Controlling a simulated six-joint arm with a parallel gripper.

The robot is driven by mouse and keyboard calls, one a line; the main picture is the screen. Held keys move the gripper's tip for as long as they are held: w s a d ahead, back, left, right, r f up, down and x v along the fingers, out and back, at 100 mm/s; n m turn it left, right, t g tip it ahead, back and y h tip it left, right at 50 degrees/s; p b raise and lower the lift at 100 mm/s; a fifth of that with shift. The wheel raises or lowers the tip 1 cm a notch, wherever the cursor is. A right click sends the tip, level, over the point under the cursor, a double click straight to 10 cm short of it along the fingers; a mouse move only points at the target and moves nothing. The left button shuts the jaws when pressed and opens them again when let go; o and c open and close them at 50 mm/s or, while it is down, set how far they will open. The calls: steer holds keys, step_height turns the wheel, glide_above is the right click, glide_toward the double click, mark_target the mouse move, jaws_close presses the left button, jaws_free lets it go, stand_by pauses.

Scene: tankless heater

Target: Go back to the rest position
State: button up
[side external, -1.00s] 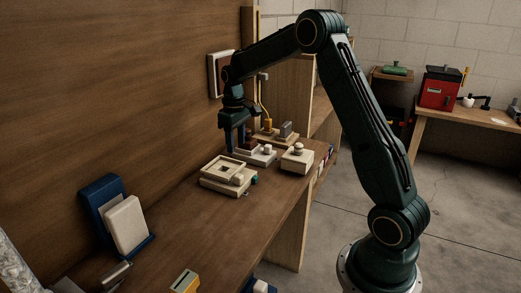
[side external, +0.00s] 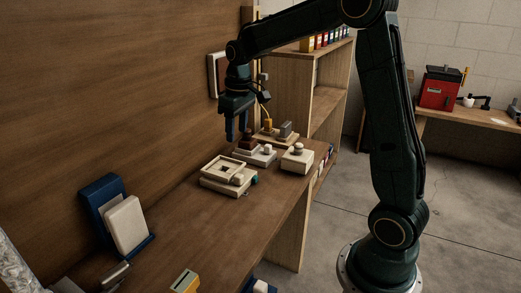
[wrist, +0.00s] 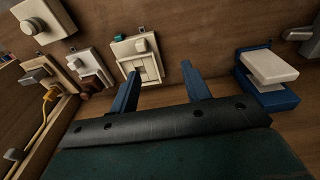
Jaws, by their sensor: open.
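My gripper (side external: 237,126) hangs fingers-down above the wooden bench, over the far group of devices, in the side view. Its two blue fingers are apart and nothing is between them. In the wrist view my gripper (wrist: 160,88) also shows open and empty. A cream square-framed box (side external: 228,176) lies on the bench below and nearer the camera, clear of the fingers. It shows in the wrist view beyond the left finger (wrist: 137,57).
Cream blocks with knobs (side external: 297,158) stand at the bench's right edge. A yellow plug (side external: 267,126) with a cord sits behind. A blue stand holding a white block (side external: 126,224) is at front left. A wooden wall (side external: 100,80) runs along the left. Shelves (side external: 310,85) stand behind.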

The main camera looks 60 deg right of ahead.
steer(key=s+a+r+t, duration=0.1)
steer(key=s+a+r, duration=0.25)
steer(key=s, duration=0.25)
steer(key=s+a+r+t, duration=0.1)
steer(key=s+a+r, duration=0.2)
steer(key=s+a, duration=0.25)
steer(key=s+a+f+t, duration=0.2)
steer(key=s+a, duration=0.2)
steer(key=s, duration=0.9)
steer(key=shift+a, duration=0.2)
